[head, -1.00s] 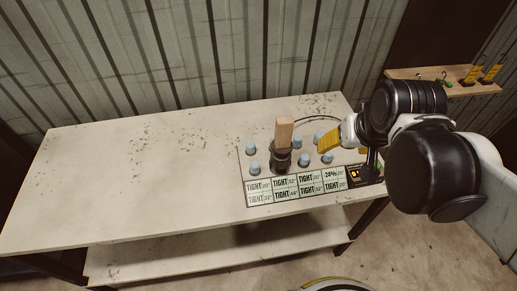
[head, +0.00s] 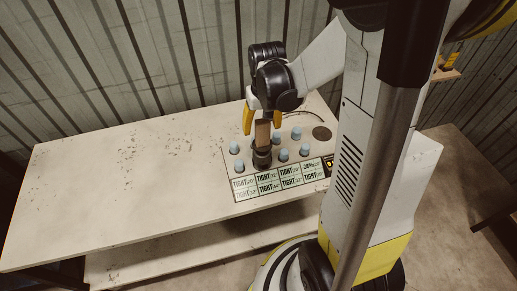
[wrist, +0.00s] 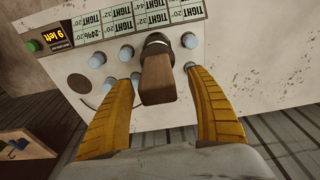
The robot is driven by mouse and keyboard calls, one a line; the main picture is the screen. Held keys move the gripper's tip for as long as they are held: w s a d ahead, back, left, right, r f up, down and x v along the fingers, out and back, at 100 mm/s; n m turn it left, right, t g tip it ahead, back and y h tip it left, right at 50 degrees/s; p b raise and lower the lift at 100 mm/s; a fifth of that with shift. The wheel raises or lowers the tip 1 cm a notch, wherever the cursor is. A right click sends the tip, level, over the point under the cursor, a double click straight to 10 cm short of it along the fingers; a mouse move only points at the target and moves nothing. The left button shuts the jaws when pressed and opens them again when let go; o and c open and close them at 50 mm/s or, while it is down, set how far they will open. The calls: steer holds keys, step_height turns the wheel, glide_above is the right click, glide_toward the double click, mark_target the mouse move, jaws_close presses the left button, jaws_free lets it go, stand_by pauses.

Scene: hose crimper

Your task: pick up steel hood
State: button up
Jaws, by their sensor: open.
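The steel hood appears to be the dark metal cylinder (head: 261,160) with an upright wooden block handle (head: 262,136), standing on the bench among pale blue knobs. In the wrist view the dark hood (wrist: 157,46) shows behind its brown wooden handle (wrist: 157,80). My gripper (head: 262,126) is above the hood, pointing down, with its yellow fingers spread on either side of the handle. In the wrist view the open gripper (wrist: 158,76) has a visible gap between each finger and the handle. The handle's upper end lies between the fingers.
Several pale blue knobs (head: 283,155) stand around the hood. A label board (head: 280,180) marked TIGHT lies in front, with a lit display (wrist: 58,38) at its end. A dark disc (head: 322,133) is at the right. The bench's left half (head: 120,190) is clear.

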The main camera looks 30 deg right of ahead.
mark_target(262, 135)
steer(key=f, duration=0.1)
steer(key=f+b, duration=0.1)
steer(key=f, duration=0.1)
steer(key=f+b, duration=0.1)
steer(key=f, duration=0.1)
steer(key=shift+w+d+f, duration=0.15)
steer(key=shift+w+d, duration=0.1)
steer(key=shift+w, duration=0.1)
steer(key=shift+s, duration=0.1)
steer(key=shift+c, duration=0.2)
jaws_close()
